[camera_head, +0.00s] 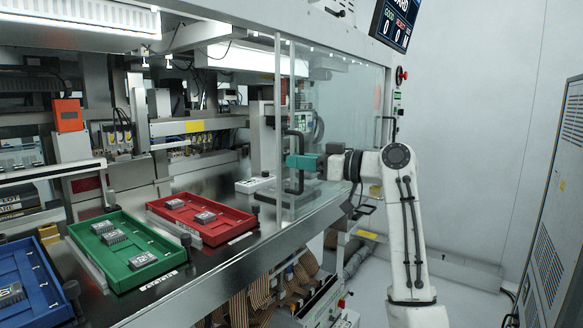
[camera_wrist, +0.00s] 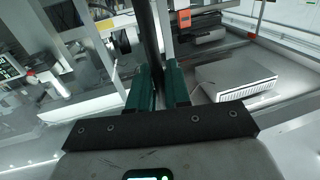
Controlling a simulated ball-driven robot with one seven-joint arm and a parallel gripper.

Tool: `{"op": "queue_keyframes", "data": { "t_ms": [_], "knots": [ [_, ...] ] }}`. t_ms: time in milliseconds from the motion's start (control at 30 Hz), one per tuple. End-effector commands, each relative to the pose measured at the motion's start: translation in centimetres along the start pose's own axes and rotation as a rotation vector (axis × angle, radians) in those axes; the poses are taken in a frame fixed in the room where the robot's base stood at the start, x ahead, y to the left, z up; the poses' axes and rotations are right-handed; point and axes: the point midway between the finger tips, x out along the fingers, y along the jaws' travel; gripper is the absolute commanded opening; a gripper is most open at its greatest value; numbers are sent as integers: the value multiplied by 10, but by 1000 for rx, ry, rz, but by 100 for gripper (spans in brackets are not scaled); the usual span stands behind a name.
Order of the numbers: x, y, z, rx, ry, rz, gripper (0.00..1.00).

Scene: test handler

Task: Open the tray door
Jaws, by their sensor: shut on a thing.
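The tray door is a clear panel (camera_head: 340,110) on the front of the machine, with a black bar handle (camera_head: 293,140) at its left edge. My gripper (camera_head: 296,161) reaches in from the right and its teal fingers are shut on the handle. In the wrist view the dark handle bar (camera_wrist: 150,45) stands between the two green fingers (camera_wrist: 158,88). The panel covers the right part of the machine's front, and the left part with the trays is uncovered.
A red tray (camera_head: 237,236), a green tray (camera_head: 100,272) and a blue tray (camera_head: 40,312) with grey parts in them sit on the metal deck to the left. A red knob (camera_head: 401,75) is on the frame at right. A grey cabinet (camera_head: 555,215) stands at far right.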

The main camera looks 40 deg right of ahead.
Motion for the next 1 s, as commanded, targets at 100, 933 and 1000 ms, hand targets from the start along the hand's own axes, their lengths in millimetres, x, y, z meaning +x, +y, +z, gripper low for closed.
{"op": "queue_keyframes", "data": {
  "t_ms": [100, 933, 1000],
  "knots": [
    [-3, 9, 0, 1, 0, 3, 0],
    [-3, 13, 0, 0, -1, 0, 29],
    [-4, 13, 1, 0, -1, 1, 29]
  ]
}}
